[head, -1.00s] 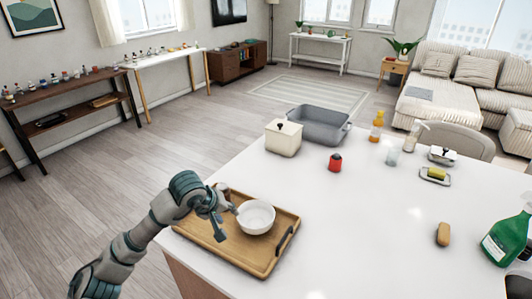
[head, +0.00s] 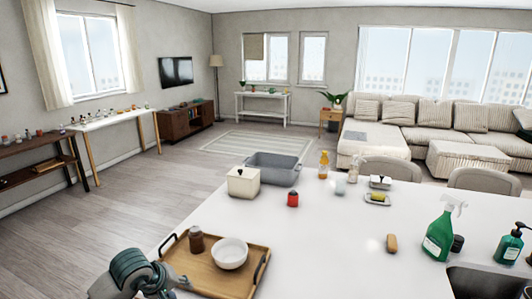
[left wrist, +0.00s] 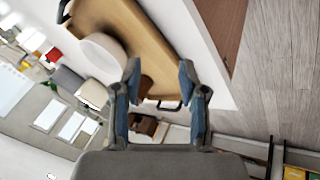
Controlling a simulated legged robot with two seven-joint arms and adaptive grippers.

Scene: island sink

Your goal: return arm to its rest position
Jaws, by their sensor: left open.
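My left gripper (head: 168,284) is low in the head view, just off the near-left edge of the wooden tray (head: 212,277). In the left wrist view the gripper's two fingers (left wrist: 158,72) are spread apart with nothing held between them. A small brown jar (head: 196,241) stands upright on the tray, left of a white bowl (head: 230,254). In the left wrist view the bowl (left wrist: 100,52) and the tray (left wrist: 165,45) show beyond the fingers. My arm (head: 130,272) is partly cut off by the picture's lower edge. My right gripper is not in view.
A sink (head: 490,284) is at the lower right. The counter's middle is clear.

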